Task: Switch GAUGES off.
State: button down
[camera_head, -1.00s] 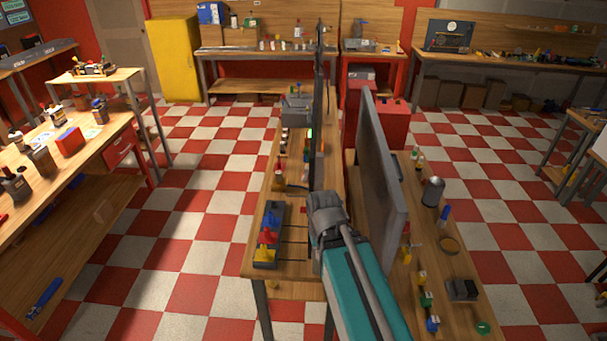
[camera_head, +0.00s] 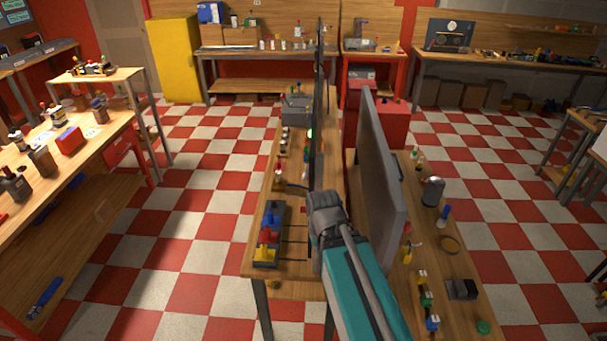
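A dark box with blue, yellow and red levers or knobs (camera_head: 268,238) sits at the near left of the middle bench (camera_head: 256,262). Any lettering on it is too small to read, so I cannot tell which control is GAUGES or how it is set. My teal arm with its grey joint rises from the bottom of the view just right of this box. My gripper does not show; it seems hidden beyond the arm joint and the upright panels.
A thin dark upright panel (camera_head: 319,120) stands along the middle bench. A wide grey panel (camera_head: 381,175) stands right of my arm. A grey cylinder (camera_head: 432,191), a blue-topped item (camera_head: 445,215) and small coloured parts lie further right. The checkered floor (camera_head: 200,230) at left is mostly clear.

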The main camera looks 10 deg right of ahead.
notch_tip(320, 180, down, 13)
jog(key=b, duration=1.3)
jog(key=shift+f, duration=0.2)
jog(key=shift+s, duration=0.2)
